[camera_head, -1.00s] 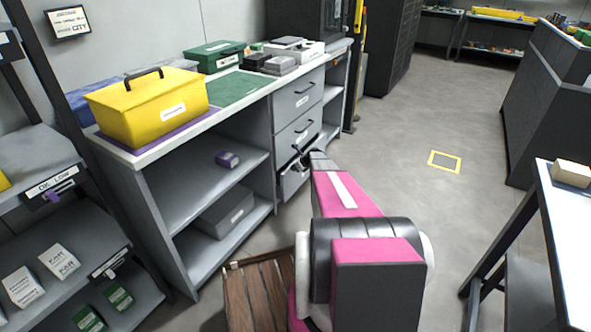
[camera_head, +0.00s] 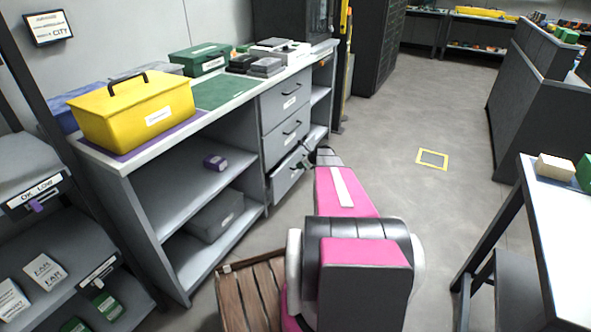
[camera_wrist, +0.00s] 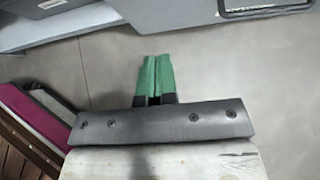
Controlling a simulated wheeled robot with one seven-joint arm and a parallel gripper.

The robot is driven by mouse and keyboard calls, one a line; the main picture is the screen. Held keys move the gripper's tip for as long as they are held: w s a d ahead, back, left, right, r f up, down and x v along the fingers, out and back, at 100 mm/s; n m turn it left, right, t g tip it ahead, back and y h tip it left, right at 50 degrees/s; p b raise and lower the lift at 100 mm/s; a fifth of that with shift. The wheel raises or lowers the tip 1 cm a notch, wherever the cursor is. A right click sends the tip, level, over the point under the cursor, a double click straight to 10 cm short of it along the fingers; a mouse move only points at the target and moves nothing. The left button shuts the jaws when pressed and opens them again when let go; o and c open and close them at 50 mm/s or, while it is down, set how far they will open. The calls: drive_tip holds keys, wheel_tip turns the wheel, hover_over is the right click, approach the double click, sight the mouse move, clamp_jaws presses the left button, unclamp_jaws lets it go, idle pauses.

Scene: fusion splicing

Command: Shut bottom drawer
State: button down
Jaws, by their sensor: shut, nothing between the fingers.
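The bottom drawer (camera_head: 285,180) is the lowest of three grey drawers in the workbench.
The middle drawer (camera_head: 285,137) and top drawer (camera_head: 284,103) look shut. Open shelves flank the drawers. A wooden crate (camera_head: 250,295) stands on the floor near my arm. A white-topped table (camera_head: 560,235) is at the right. The floor between is free.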

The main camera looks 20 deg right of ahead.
drive_tip(key=t+y, duration=0.6)
drive_tip(key=t, duration=0.1)
approach(283, 169)
drive_tip(key=x, duration=0.7)
drive_tip(key=shift+w, duration=0.35)
drive_tip(key=shift+x, duration=2.45)
drive_tip(key=shift+w, duration=0.1)
